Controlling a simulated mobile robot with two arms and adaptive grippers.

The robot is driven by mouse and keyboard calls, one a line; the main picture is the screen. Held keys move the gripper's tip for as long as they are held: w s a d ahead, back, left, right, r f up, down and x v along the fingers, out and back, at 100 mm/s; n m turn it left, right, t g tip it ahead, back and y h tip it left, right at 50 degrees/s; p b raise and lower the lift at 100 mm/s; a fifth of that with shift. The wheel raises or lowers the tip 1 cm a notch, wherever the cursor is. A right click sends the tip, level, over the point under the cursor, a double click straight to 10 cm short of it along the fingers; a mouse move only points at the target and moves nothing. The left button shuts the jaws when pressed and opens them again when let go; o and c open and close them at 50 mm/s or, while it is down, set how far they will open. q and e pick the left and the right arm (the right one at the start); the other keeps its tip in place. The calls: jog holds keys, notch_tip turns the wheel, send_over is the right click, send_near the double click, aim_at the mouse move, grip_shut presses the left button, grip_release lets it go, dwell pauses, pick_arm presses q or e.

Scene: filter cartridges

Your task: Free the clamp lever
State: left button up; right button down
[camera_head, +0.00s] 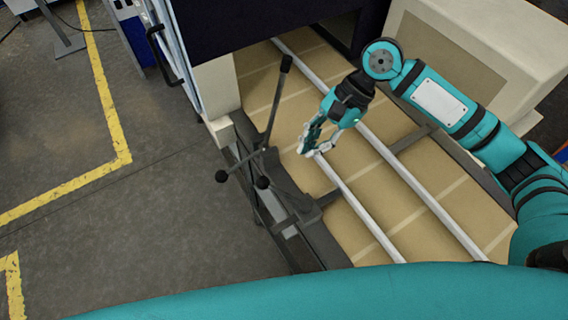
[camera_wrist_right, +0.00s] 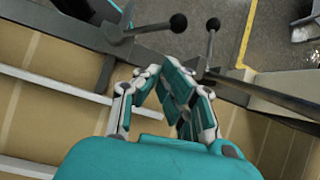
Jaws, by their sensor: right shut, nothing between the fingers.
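The clamp lever (camera_head: 274,108) is a dark bar with a black grip at its upper end. It rises from a hub with two shorter arms that end in black ball knobs (camera_head: 221,176), beside the left edge of the tan bed. In the right wrist view the ball knobs (camera_wrist_right: 178,22) show at the top, and a dark bar (camera_wrist_right: 270,93) runs off to the right. My right gripper (camera_head: 306,146) is shut and empty, over the bed to the right of the lever and apart from it. Its closed fingers fill the middle of the wrist view (camera_wrist_right: 180,92). My left gripper is not in view.
Two pale rails (camera_head: 408,182) run along the tan bed (camera_head: 345,222), with a dark crossbar (camera_head: 410,138) between them. A dark cabinet (camera_head: 215,25) with a door handle stands at the back. The grey floor (camera_head: 150,225) to the left, with yellow lines, is open.

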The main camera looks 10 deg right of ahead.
aim_at(284, 193)
jog(key=shift+w+d+r+m+h, duration=0.65)
jog(key=shift+w+d+m+h, duration=0.1)
jog(key=shift+d+m+h, duration=0.1)
jog(key=p+x, duration=0.2)
jog(key=x, duration=0.7)
jog(key=shift+w+a, duration=0.1)
jog(key=shift+a, duration=0.05)
jog(key=a, duration=0.1)
jog(key=s+a+p, duration=0.1)
jog(key=a, duration=0.1)
jog(key=shift+s+a, duration=0.25)
jog(key=shift+a, duration=0.25)
jog(key=shift+w, duration=0.1)
